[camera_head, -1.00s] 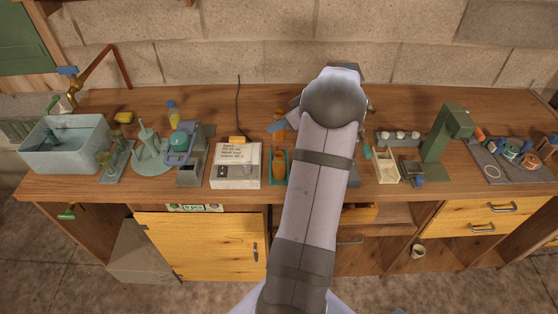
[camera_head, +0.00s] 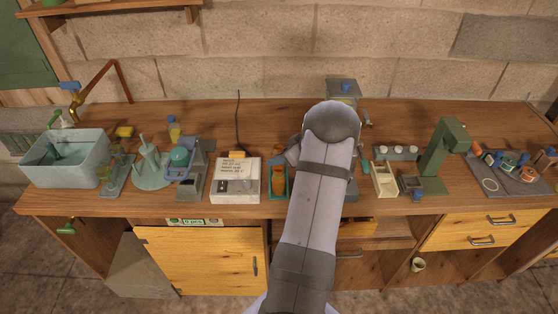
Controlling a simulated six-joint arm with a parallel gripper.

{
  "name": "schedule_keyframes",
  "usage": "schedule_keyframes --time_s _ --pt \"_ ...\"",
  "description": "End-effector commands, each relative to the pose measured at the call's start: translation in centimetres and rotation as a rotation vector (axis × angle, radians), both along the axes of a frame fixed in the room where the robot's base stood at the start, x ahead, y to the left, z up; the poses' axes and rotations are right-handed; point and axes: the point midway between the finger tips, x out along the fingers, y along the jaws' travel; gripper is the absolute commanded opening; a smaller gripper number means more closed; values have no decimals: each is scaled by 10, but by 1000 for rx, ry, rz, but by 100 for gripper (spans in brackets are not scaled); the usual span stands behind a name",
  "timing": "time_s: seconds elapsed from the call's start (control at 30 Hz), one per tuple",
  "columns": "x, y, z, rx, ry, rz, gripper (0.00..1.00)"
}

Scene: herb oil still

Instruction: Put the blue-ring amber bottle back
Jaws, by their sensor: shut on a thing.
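My gripper (camera_head: 291,154) shows only in part at the left of my wrist, which covers most of it. It is shut on a small amber piece, most likely the blue-ring amber bottle (camera_head: 278,147), low over the bench behind the teal tray. No blue ring can be made out on it now. The narrow teal tray (camera_head: 268,195) stands near the front edge of the bench. Another amber bottle (camera_head: 278,181) is in it, upright as far as I can tell. My forearm hides the bench just right of the tray.
A white box with a note (camera_head: 236,182) stands left of the tray. A blue-handled press (camera_head: 181,157) is further left. A pale wooden box (camera_head: 384,180) and a green stand (camera_head: 441,150) are at the right. A drawer (camera_head: 357,228) is partly open below my arm.

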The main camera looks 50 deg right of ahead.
Motion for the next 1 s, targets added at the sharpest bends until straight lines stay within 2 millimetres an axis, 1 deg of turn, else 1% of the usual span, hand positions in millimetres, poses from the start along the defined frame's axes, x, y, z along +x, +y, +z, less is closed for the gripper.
schedule_keyframes --time_s 0.03,0.1,0.2,0.63,0.67,0.7,1.0 --pt "0 0 -6 2 1 -1 6" --pt "0 0 -13 1 0 -1 6" --pt "0 0 -18 0 0 0 6" --pt "0 0 -23 -1 -1 -1 6" --pt "0 0 -23 -1 -1 -1 38" --pt "0 0 -23 -1 -1 0 42" --pt "0 0 -22 -1 0 0 42"
